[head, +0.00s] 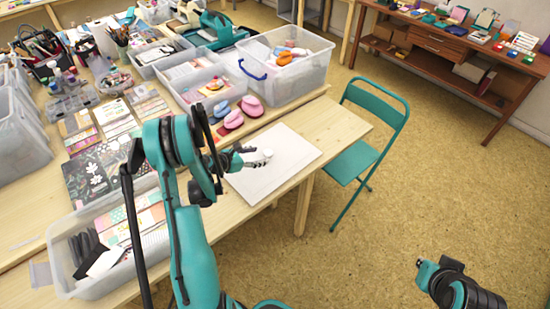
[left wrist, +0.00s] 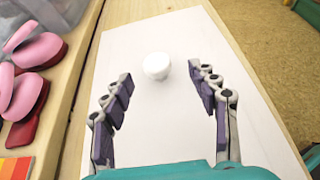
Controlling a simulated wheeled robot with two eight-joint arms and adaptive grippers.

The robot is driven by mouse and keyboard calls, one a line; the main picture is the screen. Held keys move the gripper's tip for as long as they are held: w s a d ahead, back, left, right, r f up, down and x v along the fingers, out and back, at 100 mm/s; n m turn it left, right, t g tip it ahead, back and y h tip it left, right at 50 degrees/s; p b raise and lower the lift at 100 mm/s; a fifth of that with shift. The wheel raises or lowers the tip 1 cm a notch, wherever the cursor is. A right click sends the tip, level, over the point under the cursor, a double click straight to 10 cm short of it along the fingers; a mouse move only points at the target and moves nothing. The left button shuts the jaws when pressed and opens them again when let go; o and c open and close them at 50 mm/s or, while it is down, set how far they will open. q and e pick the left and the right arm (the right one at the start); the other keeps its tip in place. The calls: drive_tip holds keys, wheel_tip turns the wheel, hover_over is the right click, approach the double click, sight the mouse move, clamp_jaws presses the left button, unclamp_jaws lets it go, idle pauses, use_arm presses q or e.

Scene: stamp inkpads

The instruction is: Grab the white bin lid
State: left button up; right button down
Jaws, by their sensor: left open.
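The white lid (head: 290,173) looks like a flat white rectangular panel lying on the wooden table near its front edge. It also shows in the left wrist view (left wrist: 125,125). A small round white knob (left wrist: 157,68) stands on it. I cannot tell whether the knob is part of the panel. My left gripper (head: 258,157) is over the panel with its fingers spread. In the left wrist view, the open fingers (left wrist: 160,74) are on either side of the knob, with gaps to it. My right arm shows in part at the lower right, but its gripper cannot be made out.
Pink and red stampers (head: 234,119) stand left of the panel. A clear bin (head: 290,95) with a blue handle stands behind it. A teal folding chair (head: 372,150) is close to the table's right end. Another clear bin (head: 75,290) is at lower left.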

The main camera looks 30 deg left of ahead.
sight(267, 153)
use_arm(q)
drive_tip(key=x, duration=0.2)
drive_tip(key=b+x, duration=0.1)
drive_tip(key=x, duration=0.1)
drive_tip(key=b+x, duration=0.1)
drive_tip(key=x, duration=0.1)
drive_tip(key=shift+w+a+f, duration=0.1)
drive_tip(key=shift+w+a, duration=0.05)
drive_tip(key=shift+w, duration=0.2)
drive_tip(key=shift+s, duration=0.1)
drive_tip(key=shift+c, duration=0.9)
clamp_jaws()
